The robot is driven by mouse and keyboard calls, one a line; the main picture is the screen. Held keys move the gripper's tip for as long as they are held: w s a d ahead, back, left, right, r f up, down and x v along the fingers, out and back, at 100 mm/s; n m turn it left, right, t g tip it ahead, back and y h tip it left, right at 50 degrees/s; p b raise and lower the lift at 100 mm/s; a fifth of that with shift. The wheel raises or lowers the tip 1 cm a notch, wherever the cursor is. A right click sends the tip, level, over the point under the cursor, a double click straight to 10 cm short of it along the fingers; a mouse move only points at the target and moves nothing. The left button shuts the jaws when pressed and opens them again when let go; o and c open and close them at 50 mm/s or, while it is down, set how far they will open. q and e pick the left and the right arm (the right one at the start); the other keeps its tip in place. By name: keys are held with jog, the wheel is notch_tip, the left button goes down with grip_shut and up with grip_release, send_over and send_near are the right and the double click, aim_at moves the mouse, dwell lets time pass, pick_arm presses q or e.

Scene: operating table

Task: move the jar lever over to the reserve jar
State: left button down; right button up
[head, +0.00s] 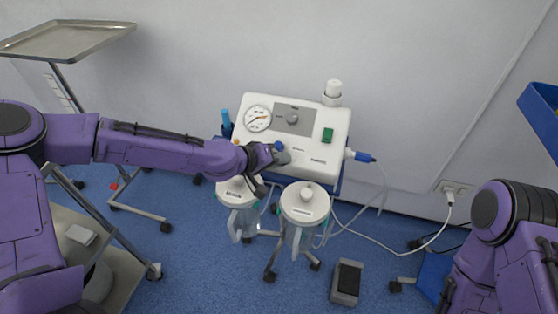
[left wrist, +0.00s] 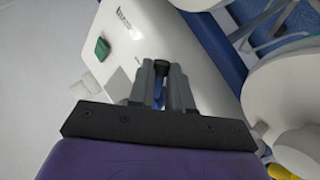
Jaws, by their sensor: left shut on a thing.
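The white suction unit (head: 315,150) stands against the wall, with a gauge, a knob and a green switch on its face. My left gripper (head: 278,157) is at the lower front of its panel, shut on the jar lever (head: 279,146), a small blue piece mostly hidden by the fingers. In the left wrist view a bit of the lever (left wrist: 158,94) shows blue between the fingers (left wrist: 160,82). Two lidded jars hang below: a left jar (head: 234,190), partly covered by my gripper, and a right jar (head: 305,203). I cannot tell which is the reserve. My right gripper is out of view.
A tray stand (head: 68,40) is at the upper left. A black foot pedal (head: 347,281) lies on the blue floor at the front. A white cable runs from the unit's right side to a wall socket (head: 453,190). A blue bin (head: 545,115) is at the right edge.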

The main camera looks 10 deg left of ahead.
pick_arm(q)
jog(key=c, duration=1.1)
grip_release()
jog(key=shift+o, duration=0.2)
jog(key=p+v, duration=0.3)
jog(key=v, duration=0.7)
jog(key=shift+s+r, duration=0.15)
jog(key=shift+r, duration=0.05)
jog(key=shift+a, duration=0.1)
